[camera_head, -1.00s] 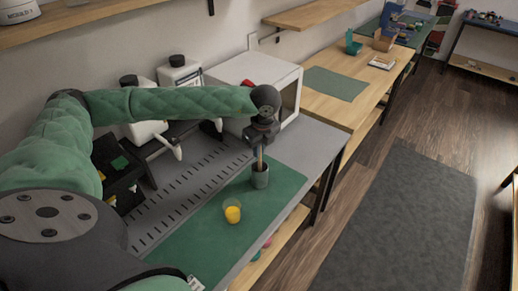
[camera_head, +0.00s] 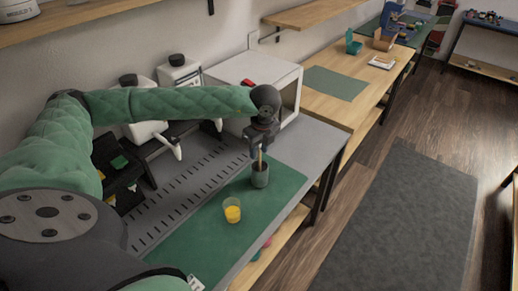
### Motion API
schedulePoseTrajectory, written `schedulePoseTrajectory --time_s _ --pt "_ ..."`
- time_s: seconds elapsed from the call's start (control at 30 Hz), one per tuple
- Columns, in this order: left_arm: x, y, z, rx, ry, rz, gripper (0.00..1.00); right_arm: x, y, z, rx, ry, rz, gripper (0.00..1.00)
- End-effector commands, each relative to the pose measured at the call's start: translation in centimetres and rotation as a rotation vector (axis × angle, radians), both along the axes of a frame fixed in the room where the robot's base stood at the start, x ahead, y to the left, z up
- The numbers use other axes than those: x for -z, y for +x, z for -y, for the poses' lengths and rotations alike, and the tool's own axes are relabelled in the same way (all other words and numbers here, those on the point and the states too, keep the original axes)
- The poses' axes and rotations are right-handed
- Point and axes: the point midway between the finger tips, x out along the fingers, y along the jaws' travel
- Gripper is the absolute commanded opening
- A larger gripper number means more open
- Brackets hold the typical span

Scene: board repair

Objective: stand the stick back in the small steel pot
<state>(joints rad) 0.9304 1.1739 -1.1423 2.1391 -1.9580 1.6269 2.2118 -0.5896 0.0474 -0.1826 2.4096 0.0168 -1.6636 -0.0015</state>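The small steel pot (camera_head: 260,178) stands upright on the green mat (camera_head: 205,232), near the mat's far end. The stick (camera_head: 260,158) stands in the pot, its upper part showing above the rim. My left gripper (camera_head: 258,150) points down right above the pot, at the stick's upper end. The fingers are small and dark here, and I cannot tell whether they grip the stick or are apart from it. My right gripper is not in view.
A clear cup with yellow contents (camera_head: 232,210) stands on the mat, nearer than the pot. A white box-shaped appliance (camera_head: 262,80) and white dispensers (camera_head: 145,130) stand along the wall. A wooden table (camera_head: 360,100) lies beyond.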

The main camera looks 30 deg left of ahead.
Motion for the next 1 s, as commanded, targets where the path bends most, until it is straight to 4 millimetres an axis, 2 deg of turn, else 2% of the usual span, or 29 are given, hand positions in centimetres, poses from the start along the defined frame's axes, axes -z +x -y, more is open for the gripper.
schedulePoseTrajectory --time_s 0.17,0.27,0.4,0.6,0.8,1.0 --pt "-0.7 0.0 0.1 0.0 -0.001 0.002 0.34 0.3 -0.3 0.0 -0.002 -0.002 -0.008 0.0" --pt "-1.9 0.0 0.3 0.0 -0.001 0.003 0.34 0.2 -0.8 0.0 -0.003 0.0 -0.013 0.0" --pt "-4.1 -0.1 0.5 0.001 -0.001 0.003 0.34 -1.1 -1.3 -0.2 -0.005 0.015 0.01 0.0" --pt "-6.7 -0.1 0.8 0.0 -0.001 0.002 0.34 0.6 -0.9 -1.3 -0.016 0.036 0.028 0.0" --pt "-7.7 -0.2 0.9 0.0 -0.001 0.0 0.34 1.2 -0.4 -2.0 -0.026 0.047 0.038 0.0" --pt "-7.7 -0.2 0.9 0.0 -0.001 0.0 0.34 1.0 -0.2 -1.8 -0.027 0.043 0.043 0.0"
